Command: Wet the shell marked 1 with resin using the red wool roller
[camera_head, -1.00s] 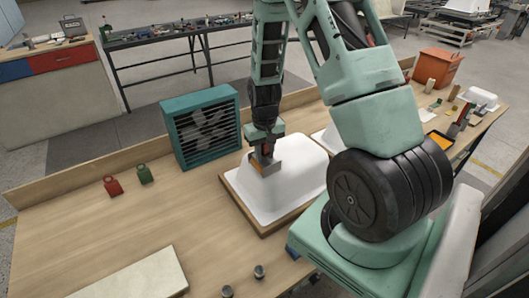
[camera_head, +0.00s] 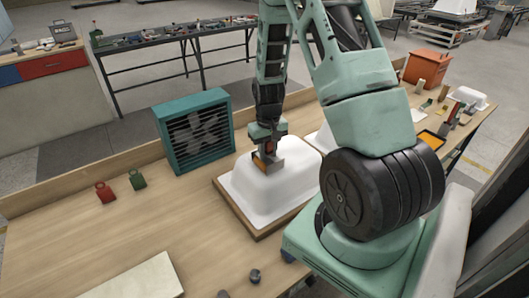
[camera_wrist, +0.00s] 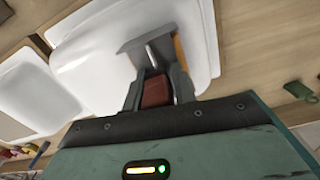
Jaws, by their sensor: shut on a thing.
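My gripper (camera_head: 267,147) is shut on the red handle (camera_wrist: 156,91) of a tool, which I take for the red wool roller. The tool has a grey plate-like part (camera_wrist: 135,47) and an orange part (camera_head: 263,162). My gripper points down, with the tool at the upper left part of a white upturned shell (camera_head: 250,205) on a wooden board. I cannot tell whether the tool touches the shell. A second white shell (camera_wrist: 40,97) is beside it, mostly hidden by my arm in the head view. No number is readable on either shell.
A teal fan (camera_head: 195,132) stands behind the shell on the left. A red weight (camera_head: 105,192) and a green weight (camera_head: 137,179) are farther left. An orange tray (camera_head: 431,138), an orange bin (camera_head: 428,68) and small tools are at the right. The bench's left is mostly clear.

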